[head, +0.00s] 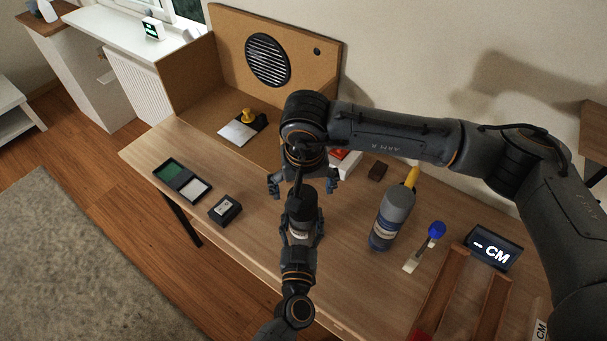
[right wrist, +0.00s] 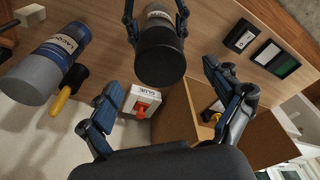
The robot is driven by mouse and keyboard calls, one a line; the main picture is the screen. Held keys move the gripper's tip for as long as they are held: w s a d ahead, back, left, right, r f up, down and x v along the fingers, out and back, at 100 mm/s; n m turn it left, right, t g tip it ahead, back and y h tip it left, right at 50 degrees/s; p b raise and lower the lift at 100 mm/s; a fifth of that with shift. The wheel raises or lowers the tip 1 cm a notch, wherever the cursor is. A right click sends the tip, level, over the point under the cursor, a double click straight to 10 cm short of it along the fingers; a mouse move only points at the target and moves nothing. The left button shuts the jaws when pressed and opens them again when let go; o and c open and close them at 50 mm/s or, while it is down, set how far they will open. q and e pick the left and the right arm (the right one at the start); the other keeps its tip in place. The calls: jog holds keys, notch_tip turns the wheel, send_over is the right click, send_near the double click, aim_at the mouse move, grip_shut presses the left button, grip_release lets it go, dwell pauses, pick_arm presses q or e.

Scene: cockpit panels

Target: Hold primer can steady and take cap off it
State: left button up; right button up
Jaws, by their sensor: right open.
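The primer can (head: 300,229) has a dark cap (head: 302,204) and a pale label band. In the right wrist view the dark cap (right wrist: 159,58) faces the camera. My left gripper (head: 301,236) has its fingers on both sides of the can body and looks shut on it; its fingers also show in the right wrist view (right wrist: 157,18). My right gripper (head: 303,184) is open and empty above the cap, with its fingers spread wide to either side. In the right wrist view the cap lies ahead between its fingers (right wrist: 160,84), apart from them. Whether the can touches the table is hidden.
A blue and grey lacquer can (head: 391,220) stands to the right, near a blue-topped tool (head: 436,230) and a CM display (head: 492,250). A glue box (right wrist: 140,102) lies behind the right gripper. A black box (head: 225,209) and a green-and-white case (head: 182,181) are on the left.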

jog(key=shift+w+f, duration=0.15)
jog(key=shift+f, duration=0.85)
jog(key=shift+w+f, duration=0.15)
jog(key=shift+f, duration=0.85)
jog(key=shift+c, duration=0.5)
jog(key=c, duration=1.3)
jog(key=shift+r, duration=0.3)
jog(key=shift+r, duration=0.85)
jog(key=shift+r, duration=2.05)
pick_arm(q)
jog(key=o, duration=1.8)
jog(key=shift+c, duration=0.2)
